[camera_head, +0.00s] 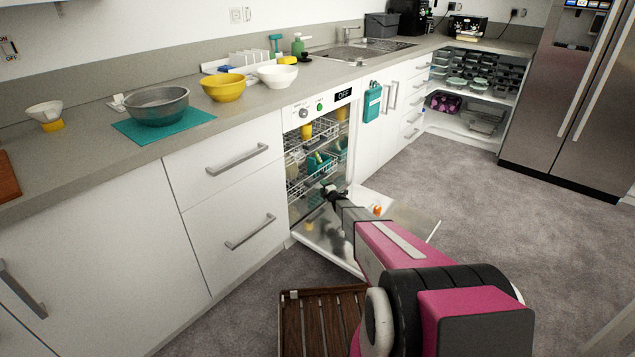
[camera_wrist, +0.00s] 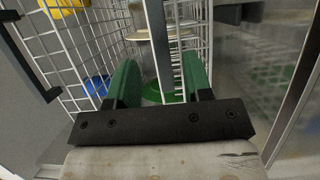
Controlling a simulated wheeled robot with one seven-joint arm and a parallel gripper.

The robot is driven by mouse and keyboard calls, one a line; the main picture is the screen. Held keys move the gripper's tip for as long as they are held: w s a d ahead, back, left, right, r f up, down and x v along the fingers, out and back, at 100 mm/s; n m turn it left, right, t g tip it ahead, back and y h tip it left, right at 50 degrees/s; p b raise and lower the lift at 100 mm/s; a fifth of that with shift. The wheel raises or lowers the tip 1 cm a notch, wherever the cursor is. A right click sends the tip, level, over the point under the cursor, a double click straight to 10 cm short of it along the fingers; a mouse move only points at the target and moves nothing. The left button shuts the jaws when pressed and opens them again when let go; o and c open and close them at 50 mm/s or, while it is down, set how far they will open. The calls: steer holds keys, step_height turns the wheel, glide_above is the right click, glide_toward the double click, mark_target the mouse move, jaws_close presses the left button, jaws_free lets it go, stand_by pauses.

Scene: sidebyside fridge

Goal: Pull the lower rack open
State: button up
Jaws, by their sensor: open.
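The dishwasher (camera_head: 322,115) stands open under the counter, its door (camera_head: 405,222) folded down. The lower rack (camera_head: 296,188) is a white wire basket inside the opening, holding teal and pale dishes. My gripper (camera_head: 331,191) is at the front of this rack, above the door. In the wrist view, my gripper (camera_wrist: 160,80) has its two green fingers apart among white rack wires (camera_wrist: 82,48). A grey bar (camera_wrist: 158,48) runs between the fingers in the picture. I cannot tell whether the fingers touch any wire.
The upper rack (camera_head: 322,130) sits above with yellow cups in it. A slatted wooden piece (camera_head: 322,318) lies on the floor in front of the cabinets. White drawers (camera_head: 232,205) stand left of the dishwasher. Carpet (camera_head: 475,185) is free to the right.

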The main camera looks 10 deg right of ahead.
mark_target(318, 179)
steer(key=x, duration=0.7)
steer(key=shift+w, duration=0.25)
jaws_close()
